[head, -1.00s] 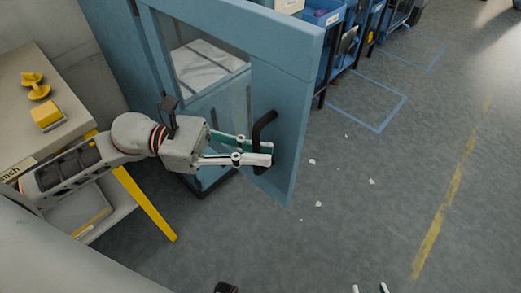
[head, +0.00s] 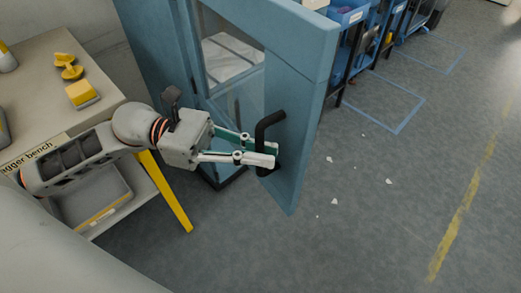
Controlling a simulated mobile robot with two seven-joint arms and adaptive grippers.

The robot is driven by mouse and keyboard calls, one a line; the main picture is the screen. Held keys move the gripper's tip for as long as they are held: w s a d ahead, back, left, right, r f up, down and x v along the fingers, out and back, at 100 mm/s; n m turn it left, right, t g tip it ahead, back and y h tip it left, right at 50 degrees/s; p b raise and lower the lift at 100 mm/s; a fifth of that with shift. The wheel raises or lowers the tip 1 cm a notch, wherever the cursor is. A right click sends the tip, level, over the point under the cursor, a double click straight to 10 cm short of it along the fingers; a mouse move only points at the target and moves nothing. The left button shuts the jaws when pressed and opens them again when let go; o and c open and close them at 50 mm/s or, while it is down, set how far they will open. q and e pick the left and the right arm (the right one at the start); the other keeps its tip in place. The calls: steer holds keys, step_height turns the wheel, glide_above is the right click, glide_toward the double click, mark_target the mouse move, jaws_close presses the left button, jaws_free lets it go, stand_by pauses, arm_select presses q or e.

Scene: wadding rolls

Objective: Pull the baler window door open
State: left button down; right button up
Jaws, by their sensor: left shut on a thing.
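The blue baler window door (head: 300,95) stands in the upper middle of the head view, with a clear window (head: 235,65) through which white material shows. It appears to stand out from the blue baler body (head: 160,60), but how wide it is open is hard to tell. A black bar handle (head: 262,130) is near the door's free edge. My left gripper (head: 272,155) reaches in from the left and is shut on the handle's lower part. Its fingertips hide some of the handle. My right gripper is out of view.
A bench (head: 40,75) with yellow items (head: 82,95) stands at the left, close to my left arm. Its yellow leg (head: 170,192) is left of the door. Blue bins (head: 350,15) stand behind the door.

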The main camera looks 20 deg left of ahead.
arm_select(q)
steer(key=shift+w+r, duration=0.1)
steer(key=shift+r, duration=0.1)
steer(key=c, duration=2.2)
jaws_free()
steer(key=shift+o, duration=0.5)
steer(key=shift+f, duration=0.1)
steer(key=shift+a, duration=0.1)
steer(key=s+a, duration=0.2)
steer(key=a, duration=0.9)
steer(key=shift+a, duration=0.35)
